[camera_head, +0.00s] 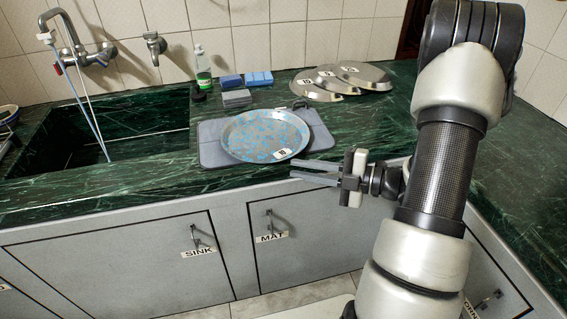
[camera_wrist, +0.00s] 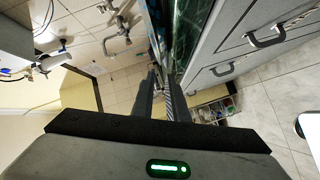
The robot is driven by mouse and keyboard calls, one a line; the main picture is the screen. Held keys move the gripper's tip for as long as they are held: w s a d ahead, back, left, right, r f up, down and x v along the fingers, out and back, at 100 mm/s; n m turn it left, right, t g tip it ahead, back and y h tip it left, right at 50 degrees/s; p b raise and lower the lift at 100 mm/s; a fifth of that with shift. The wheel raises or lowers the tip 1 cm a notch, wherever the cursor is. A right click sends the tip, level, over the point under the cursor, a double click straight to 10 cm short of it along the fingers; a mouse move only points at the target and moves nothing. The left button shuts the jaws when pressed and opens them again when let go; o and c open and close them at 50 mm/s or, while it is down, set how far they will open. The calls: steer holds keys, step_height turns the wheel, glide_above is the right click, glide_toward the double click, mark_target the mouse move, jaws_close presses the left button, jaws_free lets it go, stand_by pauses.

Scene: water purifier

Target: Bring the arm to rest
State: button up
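My gripper (camera_head: 294,172) points left in the head view, in front of the counter's front edge and above the cabinet doors. Its two fingers are a little apart with nothing between them. In the wrist view the fingers (camera_wrist: 157,74) also show a narrow empty gap. My arm comes down from the upper right and bends at the lower right, right of the gripper. The gripper appears clear of the counter, though the exact gap to its edge is hard to tell.
A speckled plate (camera_head: 262,135) lies on a grey mat (camera_head: 212,146) on the green counter (camera_head: 375,135). Several metal plates (camera_head: 362,75) lie behind. Sponges (camera_head: 237,98) and a soap bottle (camera_head: 203,66) stand near the wall. The sink (camera_head: 110,125) and tap (camera_head: 85,58) are left.

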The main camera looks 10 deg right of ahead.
steer(key=shift+v, duration=1)
